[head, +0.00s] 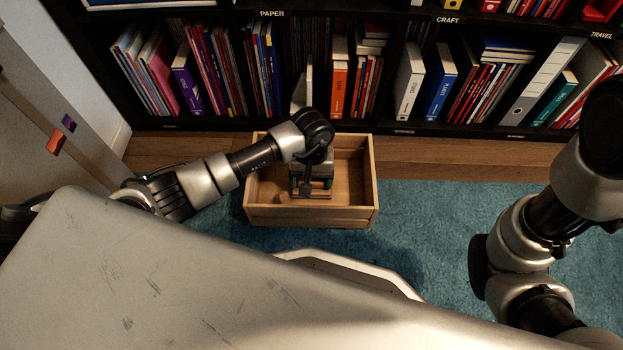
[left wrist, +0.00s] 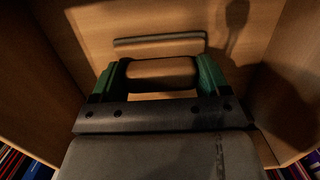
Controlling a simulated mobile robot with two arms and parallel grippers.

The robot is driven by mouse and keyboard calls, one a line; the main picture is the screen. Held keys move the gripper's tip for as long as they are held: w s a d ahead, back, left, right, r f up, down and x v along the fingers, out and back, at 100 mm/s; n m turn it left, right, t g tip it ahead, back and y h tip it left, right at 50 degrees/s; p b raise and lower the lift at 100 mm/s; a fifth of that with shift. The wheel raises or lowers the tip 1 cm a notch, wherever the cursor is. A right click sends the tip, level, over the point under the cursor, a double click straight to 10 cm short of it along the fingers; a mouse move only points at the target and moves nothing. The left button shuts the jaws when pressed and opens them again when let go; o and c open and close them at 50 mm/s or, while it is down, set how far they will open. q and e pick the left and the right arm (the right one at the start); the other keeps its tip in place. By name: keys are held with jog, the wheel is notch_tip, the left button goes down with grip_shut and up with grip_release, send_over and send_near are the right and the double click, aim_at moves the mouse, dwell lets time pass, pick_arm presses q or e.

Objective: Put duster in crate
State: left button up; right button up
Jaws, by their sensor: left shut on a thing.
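The wooden crate (head: 310,217) stands at the foot of the bookshelf, and its inside also fills the left wrist view (left wrist: 60,60). My left gripper (head: 311,187) points down inside the crate walls. Its green-tipped fingers (left wrist: 160,80) are shut on the duster, whose brown block (left wrist: 160,70) shows between them in the left wrist view. In the head view, the wrist and gripper hide most of the duster. I cannot tell whether it touches the crate floor. My right arm comes in at the right edge, and its gripper is out of view.
A dark bookshelf (head: 270,125) with rows of books and binders stands right behind the crate. Blue carpet (head: 430,215) lies clear to the right of the crate. A pale panel (head: 40,130) stands at the left.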

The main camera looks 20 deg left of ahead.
pick_arm(q)
jog(key=shift+f, duration=0.25)
jog(key=o, duration=0.9)
jog(key=shift+r, duration=0.1)
jog(key=shift+o, duration=0.2)
jog(key=shift+r, duration=0.1)
